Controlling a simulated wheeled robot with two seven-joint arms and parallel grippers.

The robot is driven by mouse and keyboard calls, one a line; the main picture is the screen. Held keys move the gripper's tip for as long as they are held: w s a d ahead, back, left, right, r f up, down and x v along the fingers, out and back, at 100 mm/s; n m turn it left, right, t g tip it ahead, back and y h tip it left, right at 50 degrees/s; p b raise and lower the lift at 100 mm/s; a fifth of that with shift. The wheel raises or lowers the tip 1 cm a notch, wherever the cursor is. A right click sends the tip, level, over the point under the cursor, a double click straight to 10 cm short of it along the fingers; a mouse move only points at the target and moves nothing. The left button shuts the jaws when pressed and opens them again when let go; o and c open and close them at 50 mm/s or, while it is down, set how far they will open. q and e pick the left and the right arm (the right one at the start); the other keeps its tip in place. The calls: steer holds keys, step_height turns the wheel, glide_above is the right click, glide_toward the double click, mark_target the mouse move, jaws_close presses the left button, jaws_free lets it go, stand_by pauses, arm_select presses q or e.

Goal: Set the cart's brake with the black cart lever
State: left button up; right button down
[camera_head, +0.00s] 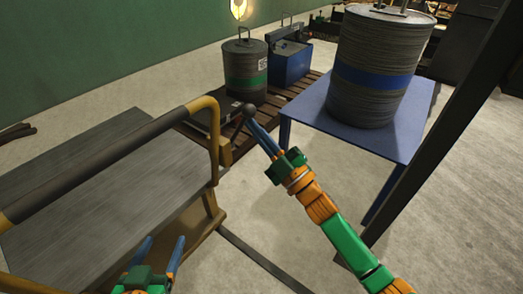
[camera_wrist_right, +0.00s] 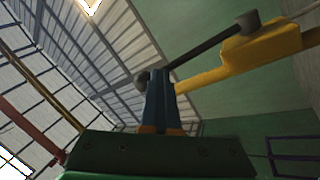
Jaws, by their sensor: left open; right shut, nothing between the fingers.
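The cart (camera_head: 95,190) stands at the left, with a grey deck and a yellow frame. The black cart lever (camera_head: 236,119) is at the frame's right corner, its round knob up. In the right wrist view the lever (camera_wrist_right: 210,49) slants from a hub on a yellow bar down to a knob beside my fingertips. My right gripper (camera_head: 251,124) is shut and empty, its blue fingertips right at the knob; it also shows in the right wrist view (camera_wrist_right: 160,75). I cannot tell whether they touch. My left gripper (camera_head: 158,254) is open and empty over the cart's near side.
A blue table (camera_head: 330,125) bears a large grey drum (camera_head: 378,65) with a blue band. Behind the lever, a pallet (camera_head: 270,98) holds a smaller drum (camera_head: 245,68) and a blue box (camera_head: 290,62). A dark post (camera_head: 450,105) crosses the right side.

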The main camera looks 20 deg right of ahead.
mark_target(255, 114)
steer(key=shift+w+a+r+p, duration=0.1)
steer(key=shift+w+r+p, duration=0.1)
steer(key=shift+r+p, duration=0.3)
steer(key=shift+w+r+p, duration=0.15)
steer(key=shift+r+p, duration=0.05)
steer(key=shift+r, duration=0.45)
steer(key=shift+s+d+r, duration=0.2)
steer(key=shift+s, duration=0.2)
steer(key=shift+s+d+r, duration=0.2)
steer(key=shift+s, duration=0.15)
step_height(255, 114, down, 13)
steer(key=s+d+b, duration=0.1)
steer(key=s+b, duration=0.1)
steer(key=b, duration=0.7)
steer(key=shift+s+d, duration=0.2)
stand_by(0.3)
steer(key=f+b, duration=0.2)
steer(key=f, duration=0.1)
steer(key=s+d+f+b, duration=0.1)
steer(key=f, duration=0.1)
steer(key=shift+s+b, duration=0.1)
steer(key=shift+b, duration=0.25)
